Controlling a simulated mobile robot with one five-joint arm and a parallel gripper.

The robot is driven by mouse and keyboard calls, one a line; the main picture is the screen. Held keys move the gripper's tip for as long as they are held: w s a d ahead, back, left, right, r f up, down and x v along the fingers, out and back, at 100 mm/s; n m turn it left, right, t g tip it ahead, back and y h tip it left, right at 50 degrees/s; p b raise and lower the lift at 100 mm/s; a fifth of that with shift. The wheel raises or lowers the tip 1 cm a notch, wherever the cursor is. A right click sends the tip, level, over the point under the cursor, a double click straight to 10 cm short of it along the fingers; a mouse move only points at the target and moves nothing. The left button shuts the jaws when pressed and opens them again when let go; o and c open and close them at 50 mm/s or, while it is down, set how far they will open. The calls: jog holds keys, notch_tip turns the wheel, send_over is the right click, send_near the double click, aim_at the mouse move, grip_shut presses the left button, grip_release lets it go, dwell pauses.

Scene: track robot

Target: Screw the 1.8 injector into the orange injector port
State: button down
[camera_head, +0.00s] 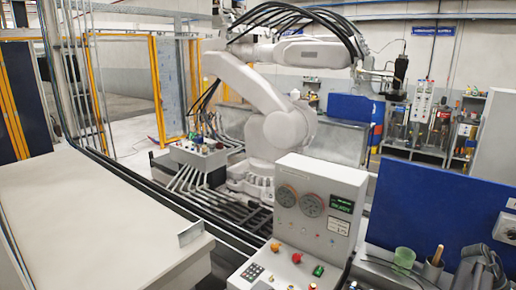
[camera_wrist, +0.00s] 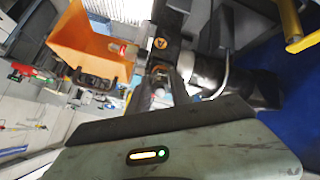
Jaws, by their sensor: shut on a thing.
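In the wrist view my gripper (camera_wrist: 164,88) shows at mid-frame, above the grey housing of my wrist. It is shut on a small metallic part with a pale round end (camera_wrist: 159,93). This part may be the 1.8 injector, but no marking can be read. Just above it is a dark block with a small orange round spot (camera_wrist: 160,43). I cannot tell whether that spot is the orange injector port, or whether the held part touches the block. No injector or port can be made out in the head view.
In the wrist view an orange box-like body (camera_wrist: 86,42) is close at upper left, and a yellow bar (camera_wrist: 291,22) is at upper right. The head view shows a control box (camera_head: 318,205), a pale bench (camera_head: 85,215), a blue panel (camera_head: 435,215) and a green cup (camera_head: 404,257).

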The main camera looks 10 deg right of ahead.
jog(key=m, duration=0.6)
jog(key=shift+m, duration=0.3)
jog(key=m, duration=0.3)
jog(key=shift+m, duration=1.2)
